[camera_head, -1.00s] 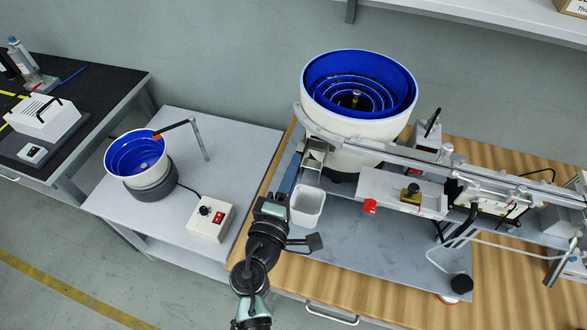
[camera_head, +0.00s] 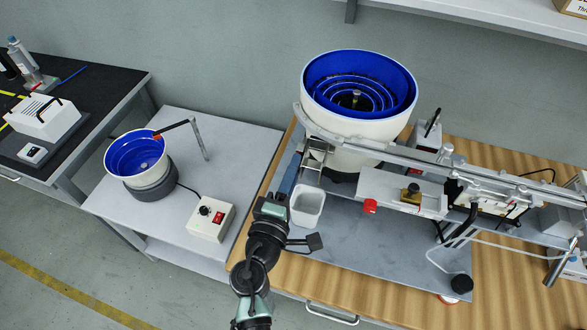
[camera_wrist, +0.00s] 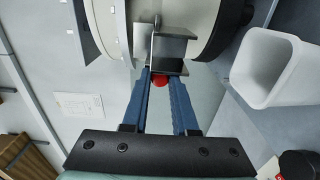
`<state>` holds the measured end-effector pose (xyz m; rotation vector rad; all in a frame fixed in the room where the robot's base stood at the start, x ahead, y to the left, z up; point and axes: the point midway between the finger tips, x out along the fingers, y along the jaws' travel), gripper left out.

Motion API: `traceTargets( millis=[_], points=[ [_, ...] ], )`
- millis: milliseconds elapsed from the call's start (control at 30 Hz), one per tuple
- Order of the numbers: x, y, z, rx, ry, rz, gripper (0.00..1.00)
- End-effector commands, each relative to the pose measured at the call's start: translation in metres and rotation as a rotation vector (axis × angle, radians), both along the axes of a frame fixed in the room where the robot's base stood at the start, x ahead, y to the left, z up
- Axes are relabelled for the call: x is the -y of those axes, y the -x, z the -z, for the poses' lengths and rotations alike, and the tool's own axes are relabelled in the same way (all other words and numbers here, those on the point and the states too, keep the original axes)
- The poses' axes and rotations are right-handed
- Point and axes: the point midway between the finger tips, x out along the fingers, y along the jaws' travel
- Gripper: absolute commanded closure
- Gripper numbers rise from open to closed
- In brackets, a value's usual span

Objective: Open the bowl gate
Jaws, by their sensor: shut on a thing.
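The large feeder bowl (camera_head: 350,125), white outside and blue inside, stands on the wooden bench. Its gate, a small bent metal plate (camera_head: 317,152), is on the bowl's lower front left. In the wrist view the metal plate (camera_wrist: 172,48) sits against the bowl's pale wall. My gripper (camera_head: 297,163) reaches up to the plate from below. In the wrist view, my gripper's blue fingers (camera_wrist: 162,77) are shut on a small red knob (camera_wrist: 160,81) just under the plate. The fingers partly hide the knob. How far the gate stands open I cannot tell.
A white open bin (camera_head: 307,207) stands just right of my gripper. A metal rail (camera_head: 440,160) and a block with a red knob (camera_head: 370,206) lie farther right. A smaller bowl feeder (camera_head: 140,160) and a control box (camera_head: 211,217) are on the left table.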

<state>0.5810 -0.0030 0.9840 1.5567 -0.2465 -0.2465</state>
Motion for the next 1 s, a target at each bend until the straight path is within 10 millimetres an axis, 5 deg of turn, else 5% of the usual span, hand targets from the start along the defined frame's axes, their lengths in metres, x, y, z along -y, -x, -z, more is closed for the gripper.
traceTargets(
  millis=[167, 400, 667, 700, 800, 867, 1000],
  points=[
    [-0.003, -0.001, 0.001, 0.0, 0.0, -0.002, 1.0],
    [-0.033, -0.011, 0.001, 0.002, 0.0, -0.004, 1.0],
    [-0.034, -0.011, 0.0, -0.001, 0.0, -0.003, 1.0],
    [-0.034, -0.011, 0.0, -0.001, 0.0, -0.003, 0.72],
    [-0.034, -0.011, 0.0, 0.0, 0.0, -0.003, 0.54],
    [-0.034, -0.011, 0.0, 0.0, 0.0, -0.002, 0.43],
    [-0.034, -0.011, 0.0, 0.0, 0.0, -0.001, 0.43]
  ],
)
